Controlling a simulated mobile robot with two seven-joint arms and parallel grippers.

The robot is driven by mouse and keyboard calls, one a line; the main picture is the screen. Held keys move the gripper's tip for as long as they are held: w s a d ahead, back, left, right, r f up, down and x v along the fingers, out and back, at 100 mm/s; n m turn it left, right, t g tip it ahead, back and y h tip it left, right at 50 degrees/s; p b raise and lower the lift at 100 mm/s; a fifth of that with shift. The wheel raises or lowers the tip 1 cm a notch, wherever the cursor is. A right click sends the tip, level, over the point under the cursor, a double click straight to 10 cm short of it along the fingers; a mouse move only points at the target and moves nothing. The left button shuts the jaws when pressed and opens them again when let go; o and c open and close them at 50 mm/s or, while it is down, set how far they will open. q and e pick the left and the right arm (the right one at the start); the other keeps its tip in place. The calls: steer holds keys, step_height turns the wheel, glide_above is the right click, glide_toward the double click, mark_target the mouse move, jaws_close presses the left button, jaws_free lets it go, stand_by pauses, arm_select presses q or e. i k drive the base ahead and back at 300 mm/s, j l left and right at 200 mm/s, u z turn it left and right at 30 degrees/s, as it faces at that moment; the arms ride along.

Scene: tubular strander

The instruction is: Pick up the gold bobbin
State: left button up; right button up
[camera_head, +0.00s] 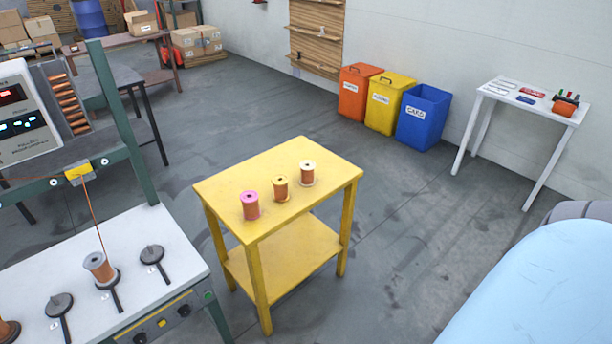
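The gold bobbin (280,189) stands upright on the top of the yellow table (240,178). It has a gold-yellow top flange and copper-coloured winding. A bobbin with a pink top (250,206) stands to its left and a bobbin with a white top (307,173) to its right, with small gaps between them. Neither of my grippers is in view.
The strander bench (150,226) at the left holds a copper bobbin (98,267) and black spindle discs (152,254). Orange, yellow and blue bins (422,118) and a white side table (510,97) stand behind. Grey floor is clear right of the yellow table.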

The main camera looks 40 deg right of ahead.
mark_target(281, 194)
steer(key=i+l+z, duration=0.15)
steer(key=i+z, duration=0.15)
steer(key=i, duration=0.35)
steer(key=i+z, duration=0.35)
steer(key=i, duration=0.35)
